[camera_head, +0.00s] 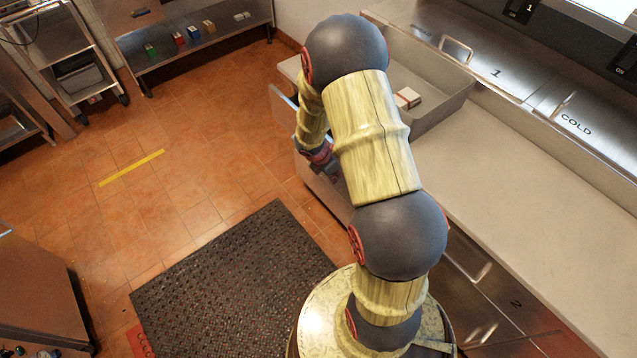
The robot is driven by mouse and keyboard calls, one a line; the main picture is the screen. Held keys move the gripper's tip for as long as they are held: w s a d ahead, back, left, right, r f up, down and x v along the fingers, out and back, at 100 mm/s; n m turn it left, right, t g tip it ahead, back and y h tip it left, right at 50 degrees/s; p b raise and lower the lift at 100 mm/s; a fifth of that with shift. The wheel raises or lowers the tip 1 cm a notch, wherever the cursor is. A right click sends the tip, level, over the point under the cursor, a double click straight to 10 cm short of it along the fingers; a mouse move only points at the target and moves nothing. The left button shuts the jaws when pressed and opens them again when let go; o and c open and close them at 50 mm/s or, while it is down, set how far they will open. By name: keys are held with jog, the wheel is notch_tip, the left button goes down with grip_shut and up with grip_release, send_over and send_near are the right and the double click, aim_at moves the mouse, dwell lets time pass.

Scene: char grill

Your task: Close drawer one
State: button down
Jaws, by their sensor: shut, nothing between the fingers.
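A metal drawer (325,192) stands pulled out from the left side of the counter, behind my arm. Its number is not visible, so I cannot confirm that it is drawer one. Part of its pale upper edge (283,106) shows left of my forearm. My gripper (328,171) points down at the drawer, just below my red and dark wrist. It is small and partly hidden, and looks shut and empty. I cannot tell whether it touches the drawer.
A drawer front marked 2 (515,304) lies at lower right. The pale countertop (520,215) holds a grey metal pan (452,103) with a small white and red box (407,98). A dark floor mat (225,275) lies left of my base. The tiled floor (190,140) is mostly clear.

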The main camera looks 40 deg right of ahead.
jog(key=shift+d+p, duration=0.35)
jog(key=shift+d, duration=1.7)
jog(key=shift+w, duration=0.1)
